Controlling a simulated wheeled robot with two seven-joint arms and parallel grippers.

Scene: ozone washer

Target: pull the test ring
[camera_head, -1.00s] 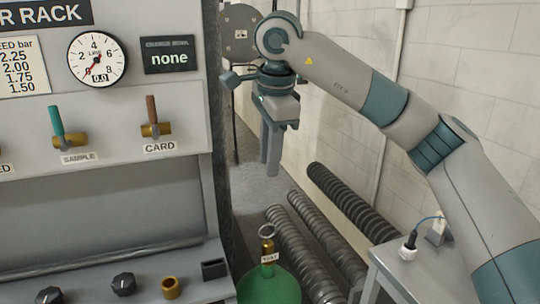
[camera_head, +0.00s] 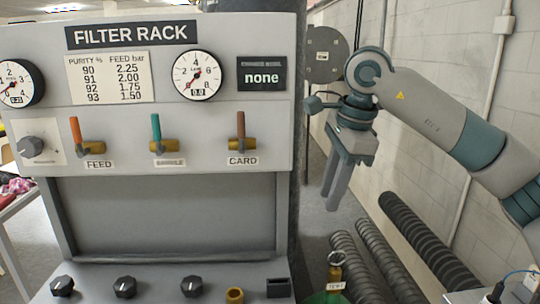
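The test ring (camera_head: 337,257) is a small metal ring on a brass fitting, low and right of centre. A small tag (camera_head: 336,286) hangs below it, and the top of a green bottle (camera_head: 326,298) shows at the bottom edge. My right gripper (camera_head: 331,203) hangs above the ring, its two fingers pointing down with a gap between them. It is empty and clear of the ring. My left gripper is not in view.
The filter rack (camera_head: 200,130) stands left, with gauges, three coloured levers and a lower panel of black knobs (camera_head: 124,287). Dark corrugated hoses (camera_head: 415,240) lie right of the ring by the wall. A small table (camera_head: 465,297) is at lower right.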

